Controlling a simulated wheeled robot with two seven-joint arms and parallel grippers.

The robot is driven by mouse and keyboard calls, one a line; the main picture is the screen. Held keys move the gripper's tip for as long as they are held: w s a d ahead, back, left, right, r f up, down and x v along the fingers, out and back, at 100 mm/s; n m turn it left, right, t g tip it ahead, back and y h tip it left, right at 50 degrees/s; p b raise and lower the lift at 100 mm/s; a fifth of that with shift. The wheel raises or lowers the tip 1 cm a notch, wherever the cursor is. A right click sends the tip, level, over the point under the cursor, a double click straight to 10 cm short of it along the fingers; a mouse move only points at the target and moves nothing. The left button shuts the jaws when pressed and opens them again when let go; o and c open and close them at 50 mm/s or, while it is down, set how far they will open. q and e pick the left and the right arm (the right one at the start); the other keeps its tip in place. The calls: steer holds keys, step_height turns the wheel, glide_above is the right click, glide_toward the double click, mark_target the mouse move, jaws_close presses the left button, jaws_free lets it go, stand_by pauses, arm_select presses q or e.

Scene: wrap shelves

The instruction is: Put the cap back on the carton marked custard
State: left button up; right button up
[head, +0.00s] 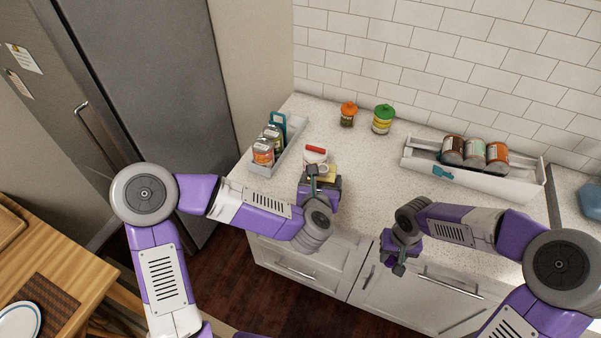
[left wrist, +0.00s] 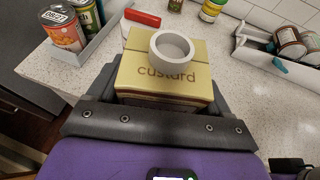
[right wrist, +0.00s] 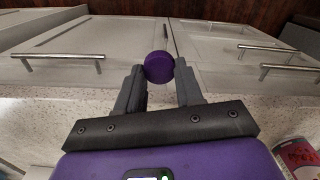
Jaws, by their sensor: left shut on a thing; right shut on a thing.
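The carton marked custard (left wrist: 165,72) is a tan box with a white ring-shaped open neck (left wrist: 171,52) on top and no cap on it. It stands upright between the fingers of my left gripper (head: 322,178), which is shut on it at the counter's front part. The carton shows only partly in the head view (head: 328,171). My right gripper (right wrist: 160,82) is shut on a round purple cap (right wrist: 159,67). It holds the cap in front of the counter edge, well to the right of the carton. The cap is hidden in the head view, where the right gripper (head: 399,268) points downward.
A grey caddy (head: 284,157) with several cans stands left of the carton. A red-handled item (left wrist: 142,18) lies behind the carton. Two jars, orange-lidded (head: 348,114) and green-lidded (head: 383,119), stand by the wall. A white tray (head: 480,183) holds cans at right. The middle counter is clear.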

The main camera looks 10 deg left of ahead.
arm_select(q)
steer(key=shift+s+d, duration=0.25)
steer(key=shift+d, duration=0.85)
steer(key=shift+s+d, duration=0.25)
steer(key=shift+d, duration=0.8)
arm_select(e)
steer(key=shift+m, duration=0.5)
steer(key=w+r, duration=0.2)
steer(key=w+a+r, duration=0.1)
steer(key=w+r, duration=0.1)
steer(key=w, duration=0.1)
steer(key=w+a+r, duration=0.1)
steer(key=w+r, duration=0.1)
steer(key=shift+w+r, duration=0.1)
steer(key=shift+w, duration=0.1)
steer(key=w+a+r+m, duration=0.1)
steer(key=w+a+r, duration=0.25)
steer(key=r, duration=0.45)
steer(key=w+a+r+m, duration=0.1)
steer(key=w+a+r, duration=0.1)
steer(key=a+r, duration=0.4)
steer(key=s+a+r, duration=0.3)
steer(key=a+r, duration=0.3)
steer(key=r, duration=0.3)
steer(key=shift+d+f, duration=0.1)
steer(key=shift+f, duration=0.05)
steer(key=shift+f, duration=1.95)
